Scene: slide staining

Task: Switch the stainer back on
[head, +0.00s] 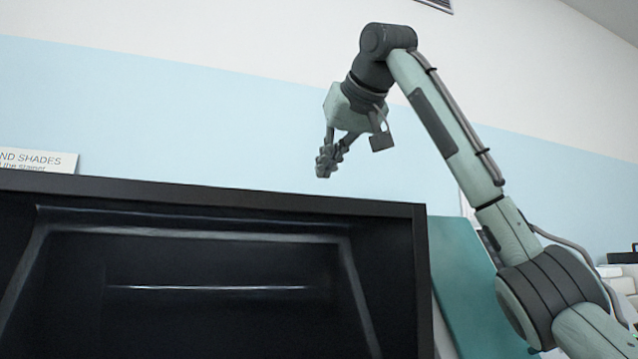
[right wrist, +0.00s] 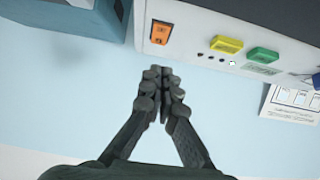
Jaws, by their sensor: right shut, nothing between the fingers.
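The right wrist view shows a light grey control panel (right wrist: 190,30) along the top. It carries an orange rocker switch (right wrist: 161,32), a yellow button (right wrist: 226,44) and a green button (right wrist: 263,54). I cannot tell which way the rocker is set. My right gripper (right wrist: 161,72) is shut and empty. Its fingertips appear just below the orange switch in that view, with a visible gap. In the head view my right gripper (head: 325,172) hangs above and behind the top edge of a dark cabinet (head: 240,194). The panel is hidden there. My left gripper is not in view.
A teal-blue box (right wrist: 80,28) stands left of the panel in the wrist view. A printed sheet (right wrist: 290,104) is on the wall at right. In the head view a sign (head: 38,160) shows behind the cabinet, and a teal panel (head: 470,290) stands right of it.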

